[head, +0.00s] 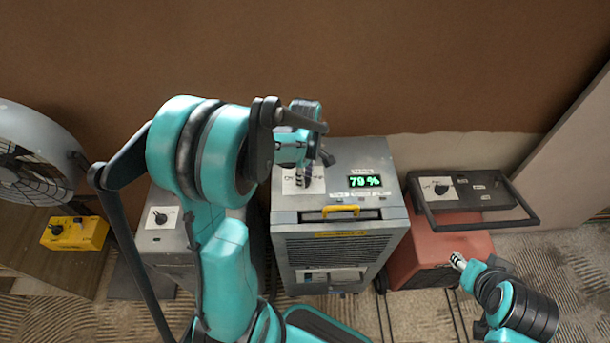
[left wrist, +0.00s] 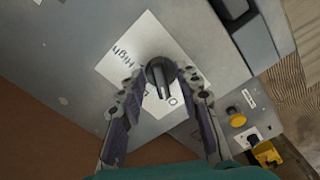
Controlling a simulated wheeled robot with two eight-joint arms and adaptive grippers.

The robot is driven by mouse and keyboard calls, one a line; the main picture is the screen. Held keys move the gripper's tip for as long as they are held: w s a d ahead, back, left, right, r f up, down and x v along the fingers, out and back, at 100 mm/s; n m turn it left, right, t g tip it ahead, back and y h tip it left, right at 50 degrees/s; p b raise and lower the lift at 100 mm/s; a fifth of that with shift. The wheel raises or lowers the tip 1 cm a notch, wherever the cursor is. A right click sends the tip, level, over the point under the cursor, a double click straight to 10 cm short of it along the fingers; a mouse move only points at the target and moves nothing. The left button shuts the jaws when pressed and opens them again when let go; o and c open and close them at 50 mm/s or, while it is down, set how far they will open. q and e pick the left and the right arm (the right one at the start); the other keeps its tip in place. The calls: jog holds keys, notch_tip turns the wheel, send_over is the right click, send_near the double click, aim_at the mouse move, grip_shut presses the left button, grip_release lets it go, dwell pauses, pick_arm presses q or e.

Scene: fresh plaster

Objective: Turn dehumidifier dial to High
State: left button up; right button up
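The grey dehumidifier (head: 393,205) stands at the middle of the head view, its green display (head: 365,181) reading 79 %. Its black dial (left wrist: 158,72) sits on a white label (left wrist: 117,68) in the left wrist view. "High" is written at the label's upper left; the dial's ridge points down the picture, away from that word. My left gripper (head: 303,178) is over the label, and its open fingers (left wrist: 163,84) straddle the dial; whether they touch it is unclear. My right gripper (head: 458,261) is low at the right, apart from the dehumidifier; its finger opening is too small to judge.
A red machine (head: 425,238) with a black-handled panel stands right of the dehumidifier. At left are a grey unit with a knob (head: 160,216), a yellow control box (head: 75,233) and a fan (head: 38,150). A brown wall is close behind.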

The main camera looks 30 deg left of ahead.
pick_arm(q)
grip_shut()
jog(key=shift+m, duration=0.4)
jog(key=m, duration=0.4)
jog(key=shift+s+m+b, duration=0.1)
jog(key=shift+m+b, duration=0.2)
jog(key=shift+m, duration=0.1)
jog(key=m, duration=0.5)
jog(key=shift+s, duration=0.1)
jog(key=m, duration=0.6)
jog(key=shift+a+m+b, duration=0.2)
jog(key=shift+m+b, duration=0.1)
jog(key=shift+m, duration=0.1)
jog(key=m, duration=0.6)
jog(key=shift+a, duration=0.1)
jog(key=shift+m, duration=0.4)
